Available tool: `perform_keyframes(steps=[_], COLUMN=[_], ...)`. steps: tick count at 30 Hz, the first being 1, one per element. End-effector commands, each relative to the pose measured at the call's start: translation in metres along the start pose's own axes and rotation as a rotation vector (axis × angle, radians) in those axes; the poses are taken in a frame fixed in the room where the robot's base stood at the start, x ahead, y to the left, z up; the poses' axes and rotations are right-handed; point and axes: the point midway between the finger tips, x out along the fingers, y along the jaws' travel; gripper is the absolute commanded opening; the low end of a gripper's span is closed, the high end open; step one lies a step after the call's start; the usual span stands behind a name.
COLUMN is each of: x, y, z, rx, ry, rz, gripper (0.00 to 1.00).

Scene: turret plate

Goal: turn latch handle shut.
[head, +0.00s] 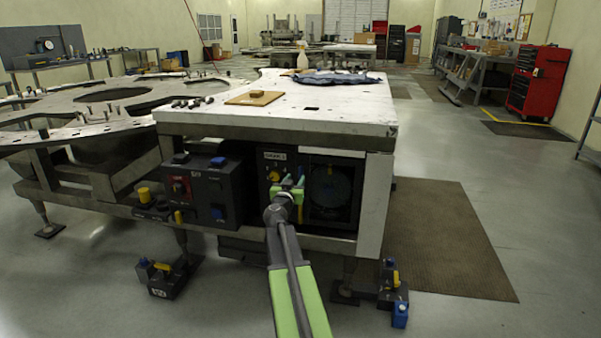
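My arm reaches up from the bottom of the head view to the front of the turret plate stand. My gripper (289,183), with green parts, is at a dark panel (275,156) with a small white label at its top. A yellow knob-like part (273,174) shows on this panel, just left of my gripper. I cannot tell whether it is the latch handle, or whether my gripper touches it. My gripper and wrist hide the lower part of the panel. The fingers are too small to tell open from shut. A dark framed unit with a round face (331,186) is just to the right.
A dark control box (207,190) with coloured knobs is left of my gripper. The white tabletop (360,112) overhangs the panel. Small dark units with blue and yellow parts stand by the legs (167,278). Open floor and a brown mat (440,235) lie right.

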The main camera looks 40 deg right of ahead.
Motion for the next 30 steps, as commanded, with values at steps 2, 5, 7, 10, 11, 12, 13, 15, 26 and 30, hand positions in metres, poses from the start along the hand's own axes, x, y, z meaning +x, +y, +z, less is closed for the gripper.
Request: perform_keyframes(steps=[2,5,7,10,11,12,13,15,26,30], x=[0.026,0.047,0.059,0.071,0.073,0.076,0.077,0.078,0.077,0.077], y=[-0.001,-0.002,-0.001,-0.001,-0.001,0.000,0.000,0.000,-0.001,-0.001], z=[0.000,0.000,0.000,0.000,0.000,0.000,0.000,0.000,0.000,0.000], rx=[0.000,0.000,0.000,0.000,0.000,0.000,0.000,0.000,0.000,0.000], ry=[0.000,0.000,0.000,0.000,0.000,0.000,0.000,0.000,0.000,0.000], rz=[0.003,0.001,0.001,0.001,0.001,0.001,0.001,0.000,-0.001,-0.001], gripper=[0.38,0.38,0.38,0.38,0.38,0.38,0.38,0.38,0.20,0.02])
